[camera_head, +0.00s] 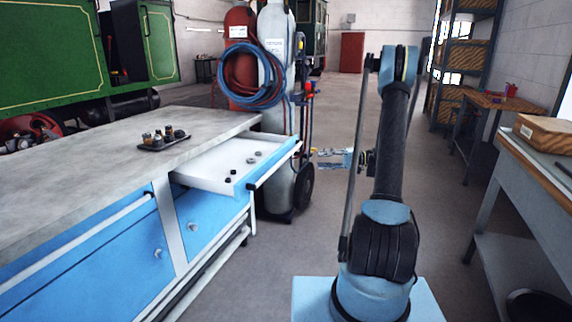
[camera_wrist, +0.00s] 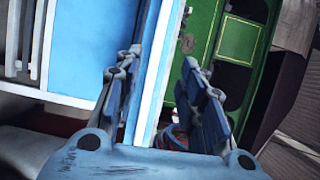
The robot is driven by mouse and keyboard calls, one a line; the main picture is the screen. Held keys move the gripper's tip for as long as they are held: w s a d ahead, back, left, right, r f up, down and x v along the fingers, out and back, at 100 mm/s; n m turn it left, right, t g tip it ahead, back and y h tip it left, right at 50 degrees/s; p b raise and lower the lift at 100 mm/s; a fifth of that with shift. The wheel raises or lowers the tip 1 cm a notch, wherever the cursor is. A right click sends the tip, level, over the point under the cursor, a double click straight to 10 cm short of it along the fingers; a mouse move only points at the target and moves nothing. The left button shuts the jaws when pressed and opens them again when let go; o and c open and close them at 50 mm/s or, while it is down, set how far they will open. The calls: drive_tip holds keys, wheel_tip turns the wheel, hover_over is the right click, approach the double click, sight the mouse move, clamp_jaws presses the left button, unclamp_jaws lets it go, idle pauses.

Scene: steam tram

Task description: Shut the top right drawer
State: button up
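The top right drawer (camera_head: 236,165) of the blue workbench is pulled out, with its white inside and blue front showing in the head view. A few small dark and grey round parts lie in it. My gripper (camera_head: 335,158) is just right of the drawer front's far end, at about its height, apart from it in the head view. In the wrist view, my gripper (camera_wrist: 162,90) shows its two fingers apart with nothing held between them. A blue panel with a white edge (camera_wrist: 152,75) lies behind and between the fingers; I cannot tell for sure which part it is.
The grey worktop (camera_head: 90,165) holds a small dark tray (camera_head: 163,140) with several little jars. A trolley with red and grey gas cylinders (camera_head: 275,80) stands close behind the drawer. Another bench (camera_head: 540,165) stands at the right.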

approach(284, 161)
drive_tip(key=a, duration=0.9)
drive_tip(key=shift+s+a+f, duration=0.1)
drive_tip(key=shift+s+a, duration=0.05)
drive_tip(key=shift+s, duration=0.1)
clamp_jaws()
